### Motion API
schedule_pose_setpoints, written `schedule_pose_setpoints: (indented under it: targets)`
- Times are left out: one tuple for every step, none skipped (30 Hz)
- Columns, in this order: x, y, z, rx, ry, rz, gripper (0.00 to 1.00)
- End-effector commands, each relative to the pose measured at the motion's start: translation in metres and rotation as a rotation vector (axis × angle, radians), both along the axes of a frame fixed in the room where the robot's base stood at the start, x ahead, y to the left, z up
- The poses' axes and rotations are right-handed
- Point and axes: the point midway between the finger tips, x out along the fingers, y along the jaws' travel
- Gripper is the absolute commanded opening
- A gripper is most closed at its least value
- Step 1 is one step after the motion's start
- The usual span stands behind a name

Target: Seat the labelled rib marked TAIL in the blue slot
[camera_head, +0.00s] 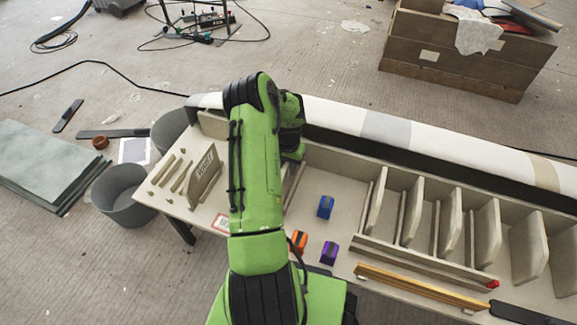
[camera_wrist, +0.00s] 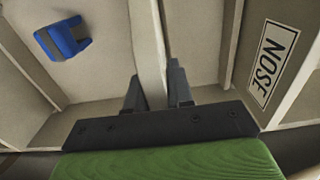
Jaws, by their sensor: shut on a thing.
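My gripper (camera_wrist: 157,88) is shut on an upright beige board (camera_wrist: 150,45) in the wrist view, one finger on each side. No lettering shows on this board, so I cannot tell whether it is the TAIL rib. Another beige board to its right carries the label NOSE (camera_wrist: 273,58). In the head view a lettered rib (camera_head: 205,172) stands on the left part of the bench; its word is hard to read there. My arm hides the gripper's fingertips in the head view. No blue slot can be made out.
A blue block (camera_head: 325,207) lies right of my arm, also in the wrist view (camera_wrist: 62,38). Orange (camera_head: 299,241) and purple (camera_head: 329,253) blocks lie in front. Several upright panels (camera_head: 450,220) fill the right. A grey bucket (camera_head: 122,194) stands left.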

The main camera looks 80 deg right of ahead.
Motion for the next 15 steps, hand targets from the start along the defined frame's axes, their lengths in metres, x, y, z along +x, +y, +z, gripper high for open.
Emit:
schedule_pose_setpoints:
  targets:
    - [0.000,0.000,-0.002,-0.001,0.000,0.000,0.00]
    - [0.000,0.000,-0.003,-0.001,0.000,0.000,0.00]
    - [0.000,0.000,-0.004,-0.001,0.000,0.000,0.00]
    - [0.000,0.000,-0.004,-0.001,0.000,0.000,0.00]
    - [0.000,0.000,-0.005,-0.001,0.000,0.000,0.00]
    - [0.000,0.000,-0.006,-0.001,-0.001,0.000,0.00]
    - [0.000,0.000,-0.007,-0.001,-0.001,0.000,0.00]
    - [0.000,0.000,-0.008,-0.001,-0.001,0.000,0.00]
    - [0.000,0.000,-0.009,-0.001,-0.001,0.000,0.00]
    - [0.000,0.000,-0.009,-0.001,-0.001,0.000,0.00]
    - [0.000,0.000,-0.010,-0.001,-0.001,0.000,0.00]
    - [0.000,0.000,-0.011,-0.001,-0.001,0.000,0.00]
    - [0.000,0.000,-0.012,-0.001,-0.001,0.000,0.00]
    - [0.000,0.000,-0.013,-0.001,-0.001,0.000,0.00]
    - [0.000,0.000,-0.014,-0.001,-0.001,0.000,0.00]
